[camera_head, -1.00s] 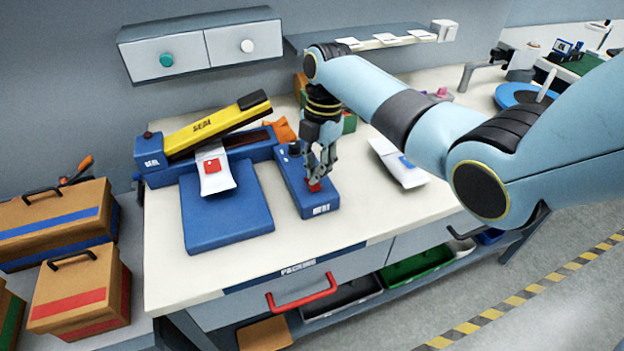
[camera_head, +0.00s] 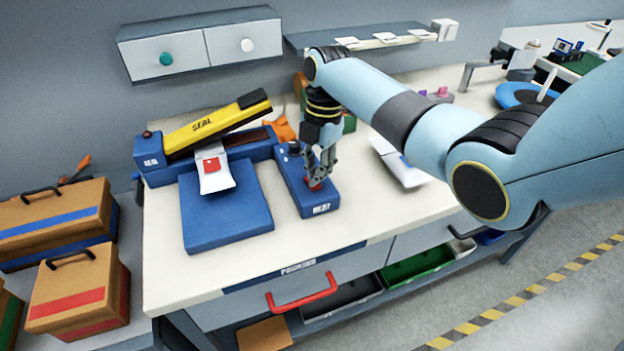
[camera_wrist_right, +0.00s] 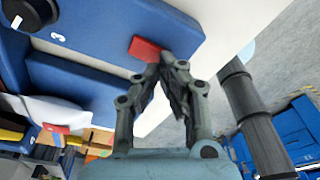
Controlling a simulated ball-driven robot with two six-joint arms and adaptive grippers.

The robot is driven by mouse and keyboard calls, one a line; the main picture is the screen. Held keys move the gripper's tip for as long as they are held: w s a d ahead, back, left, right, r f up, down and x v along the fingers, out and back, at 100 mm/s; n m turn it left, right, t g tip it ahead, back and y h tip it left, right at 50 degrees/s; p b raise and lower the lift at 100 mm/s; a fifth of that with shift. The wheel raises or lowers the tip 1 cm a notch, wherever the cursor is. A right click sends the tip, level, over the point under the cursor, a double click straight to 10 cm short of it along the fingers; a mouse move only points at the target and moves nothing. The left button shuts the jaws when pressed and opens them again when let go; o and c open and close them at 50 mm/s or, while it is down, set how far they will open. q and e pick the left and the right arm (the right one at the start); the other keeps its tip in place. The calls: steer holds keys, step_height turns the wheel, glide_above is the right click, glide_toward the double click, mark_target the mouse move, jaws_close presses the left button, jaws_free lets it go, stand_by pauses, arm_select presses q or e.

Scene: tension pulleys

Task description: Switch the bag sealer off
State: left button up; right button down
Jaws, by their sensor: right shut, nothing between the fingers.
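The bag sealer (camera_head: 212,146) is blue with a yellow arm marked SEAL, tilted up, at the left of the bench. A blue control box (camera_head: 300,190) marked HEAT lies to its right. It has a dark knob (camera_wrist_right: 32,12) at one end and a red switch (camera_wrist_right: 146,48) at the other. My right gripper (camera_head: 316,182) is shut and empty, pointing down with its fingertips at the red switch. In the right wrist view the fingertips (camera_wrist_right: 166,62) are beside the switch; I cannot tell whether they touch. My left gripper is not in view.
A white bag with a red patch (camera_head: 214,172) hangs from the sealer over a blue platform (camera_head: 225,212). Another white bag (camera_head: 397,162) lies right of my gripper. A drawer with a red handle (camera_head: 302,294) is below. The bench front is clear.

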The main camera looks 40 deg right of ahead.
steer(key=shift+f+b, duration=0.45)
steer(key=shift+f, duration=0.25)
steer(key=shift+r, duration=0.1)
step_height(320, 180, up, 7)
steer(key=p, duration=0.7)
steer(key=shift+p, duration=0.3)
stand_by(0.4)
